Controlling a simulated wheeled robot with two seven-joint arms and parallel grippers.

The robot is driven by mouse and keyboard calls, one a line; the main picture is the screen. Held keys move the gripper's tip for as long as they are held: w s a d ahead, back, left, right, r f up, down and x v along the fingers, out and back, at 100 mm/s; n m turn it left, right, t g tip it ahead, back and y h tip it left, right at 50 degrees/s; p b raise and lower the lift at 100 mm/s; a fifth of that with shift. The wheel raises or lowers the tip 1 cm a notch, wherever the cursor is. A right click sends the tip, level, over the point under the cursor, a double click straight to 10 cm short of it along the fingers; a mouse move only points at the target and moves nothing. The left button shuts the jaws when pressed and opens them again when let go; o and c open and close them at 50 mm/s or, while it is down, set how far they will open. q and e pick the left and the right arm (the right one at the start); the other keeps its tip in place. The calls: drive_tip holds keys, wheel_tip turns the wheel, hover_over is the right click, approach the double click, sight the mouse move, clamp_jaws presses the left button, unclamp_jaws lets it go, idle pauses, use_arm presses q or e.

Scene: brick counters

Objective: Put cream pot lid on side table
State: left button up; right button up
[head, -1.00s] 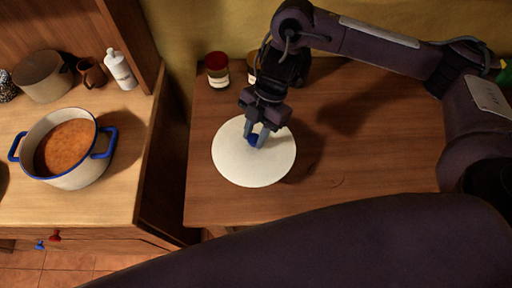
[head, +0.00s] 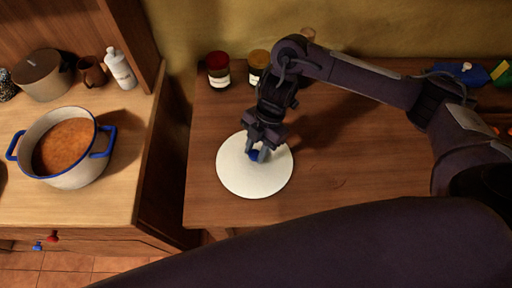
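The cream pot lid (head: 254,180) is a round cream disc with a blue knob. It is over the side table (head: 345,195), at the table's left part, and looks to be resting on or very near its top. My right gripper (head: 258,154) is above the lid with its fingers on both sides of the blue knob. The fingers look closed on the knob. The cream pot (head: 82,170) with blue handles stands uncovered on the left counter, full of orange-brown food. My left gripper is not seen; a dark arm link of mine crosses the bottom.
A blue item (head: 462,72) lies at the back right. A gap separates the table from the left counter (head: 120,205). The table's middle is clear.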

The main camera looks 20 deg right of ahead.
drive_tip(key=o, duration=0.4)
drive_tip(key=shift+r, duration=0.25)
drive_tip(key=shift+w+d+r, duration=0.15)
drive_tip(key=shift+d+r, duration=0.05)
drive_tip(key=shift+r, duration=0.15)
drive_tip(key=p+v, duration=0.1)
drive_tip(key=v, duration=1)
